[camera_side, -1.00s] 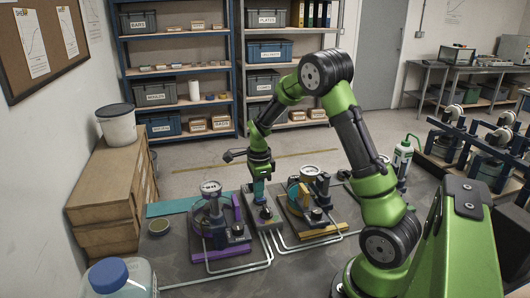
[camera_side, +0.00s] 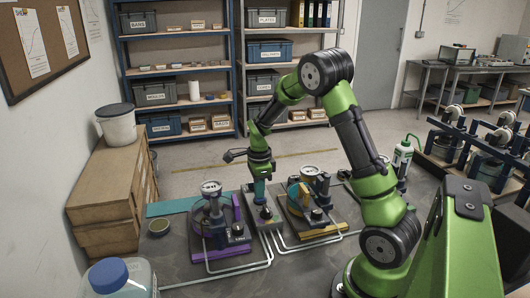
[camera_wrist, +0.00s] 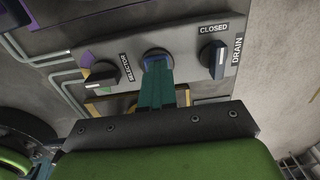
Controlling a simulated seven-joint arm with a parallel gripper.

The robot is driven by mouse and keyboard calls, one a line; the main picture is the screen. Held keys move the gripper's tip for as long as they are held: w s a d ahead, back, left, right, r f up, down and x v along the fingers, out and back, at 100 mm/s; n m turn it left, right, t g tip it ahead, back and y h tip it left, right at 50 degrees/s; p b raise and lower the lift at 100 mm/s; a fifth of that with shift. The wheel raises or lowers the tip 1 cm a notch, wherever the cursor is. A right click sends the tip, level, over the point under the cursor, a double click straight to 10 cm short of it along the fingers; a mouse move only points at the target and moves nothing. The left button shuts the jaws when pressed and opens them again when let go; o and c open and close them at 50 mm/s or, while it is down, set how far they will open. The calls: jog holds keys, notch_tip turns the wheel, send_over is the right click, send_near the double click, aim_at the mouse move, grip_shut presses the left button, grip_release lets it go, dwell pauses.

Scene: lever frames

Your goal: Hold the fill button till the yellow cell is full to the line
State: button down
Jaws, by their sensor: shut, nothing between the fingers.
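The yellow cell (camera_side: 304,196) stands on a dark plate with a yellow edge, right of the control box (camera_side: 249,208) in the side view. Its fill level and line are too small to read. My gripper (camera_wrist: 158,66) has its teal fingers shut together. Their tips are at the blue fill button (camera_wrist: 155,52) on the grey panel and cover part of it. They look to be touching it, but how far it is pressed cannot be told. The selector knob (camera_wrist: 103,75) is left of the button, and the drain knob (camera_wrist: 214,60), beside the CLOSED label, is right.
The purple cell (camera_side: 209,216) stands left of the control box. Pale tubes (camera_side: 262,262) run over the bench in front. An open round tin (camera_side: 158,228) and a blue-capped bottle (camera_side: 110,272) are at the left. A white bucket (camera_side: 117,127) stands on wooden boxes.

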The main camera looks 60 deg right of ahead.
notch_tip(320, 180, up, 14)
jog(key=shift+w, duration=0.2)
jog(key=shift+d, duration=0.15)
dwell(0.4)
jog(key=s+a+r+n+t+y, duration=0.1)
jog(key=s+a+r+n+t, duration=0.1)
jog(key=s+a+n, duration=0.5)
jog(key=s+a+r+n+t+y, duration=0.1)
jog(key=s+a+r+n+t, duration=0.2)
jog(key=a+n, duration=1.1)
jog(key=s+n+t, duration=0.2)
jog(key=s, duration=0.2)
jog(key=shift+s+a+r, duration=0.2)
jog(key=shift+a+r, duration=0.05)
jog(key=shift+a, duration=0.15)
